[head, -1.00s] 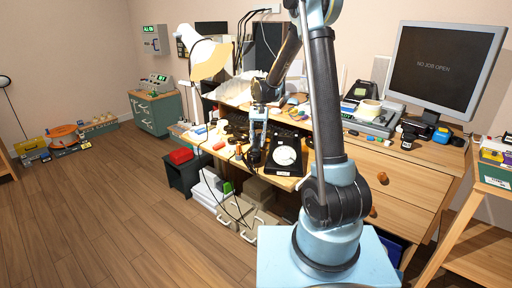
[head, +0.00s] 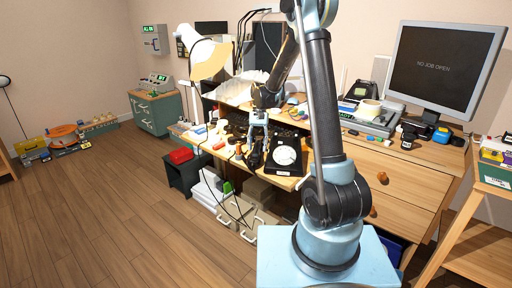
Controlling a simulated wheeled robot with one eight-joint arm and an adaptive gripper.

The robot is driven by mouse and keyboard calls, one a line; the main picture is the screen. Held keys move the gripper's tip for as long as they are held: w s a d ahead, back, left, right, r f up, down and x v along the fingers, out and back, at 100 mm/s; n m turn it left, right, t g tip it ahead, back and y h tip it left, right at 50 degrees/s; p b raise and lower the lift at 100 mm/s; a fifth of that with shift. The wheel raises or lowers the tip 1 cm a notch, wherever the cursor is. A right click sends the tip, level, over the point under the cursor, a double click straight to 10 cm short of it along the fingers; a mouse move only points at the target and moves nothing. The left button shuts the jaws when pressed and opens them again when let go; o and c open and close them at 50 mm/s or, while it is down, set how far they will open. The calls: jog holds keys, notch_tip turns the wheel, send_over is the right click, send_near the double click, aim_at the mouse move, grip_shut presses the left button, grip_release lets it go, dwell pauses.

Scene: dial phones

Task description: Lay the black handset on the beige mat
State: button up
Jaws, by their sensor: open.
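The black dial phone (head: 285,155) with a round white dial sits at the front edge of the workbench. A dark elongated shape, which looks like the black handset (head: 254,159), lies just left of the phone, close beside it. My gripper (head: 257,138) points down over the far end of that shape. It is open; I cannot tell whether its fingers touch the handset. I cannot pick out the beige mat's edges from the pale bench top around the handset.
A white lamp (head: 203,56) stands at the left of the bench. Small tools and an orange-handled item (head: 238,150) lie left of the handset. A monitor (head: 445,68) and a grey device (head: 368,118) occupy the right side. Crates stand below the bench front.

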jog(key=a+v, duration=0.1)
jog(key=v, duration=1.1)
jog(key=shift+t, duration=0.9)
jog(key=s+d+r, duration=0.1)
jog(key=s+d, duration=0.1)
jog(key=s, duration=0.1)
jog(key=s+d+r, duration=0.2)
jog(key=s+d, duration=0.1)
jog(key=s+d+r, duration=0.2)
jog(key=s+d, duration=0.1)
jog(key=shift+s+d+r, duration=0.1)
jog(key=shift+d+r, duration=0.05)
jog(key=shift+d, duration=0.1)
jog(key=s+d+f+t, duration=0.1)
jog(key=s+d, duration=0.2)
jog(key=s, duration=0.3)
jog(key=s+d+f+n+t, duration=0.1)
jog(key=s+d, duration=0.3)
jog(key=s, duration=0.3)
jog(key=s+d+f+t, duration=0.1)
jog(key=s+d, duration=0.2)
jog(key=s, duration=0.3)
jog(key=s+d+f+t, duration=0.1)
jog(key=s+d+f, duration=0.1)
jog(key=s+f, duration=0.5)
jog(key=shift+s+d+f+n+t+h, duration=0.2)
jog(key=shift+s+d+n+t+h, duration=0.15)
jog(key=shift+s, duration=0.2)
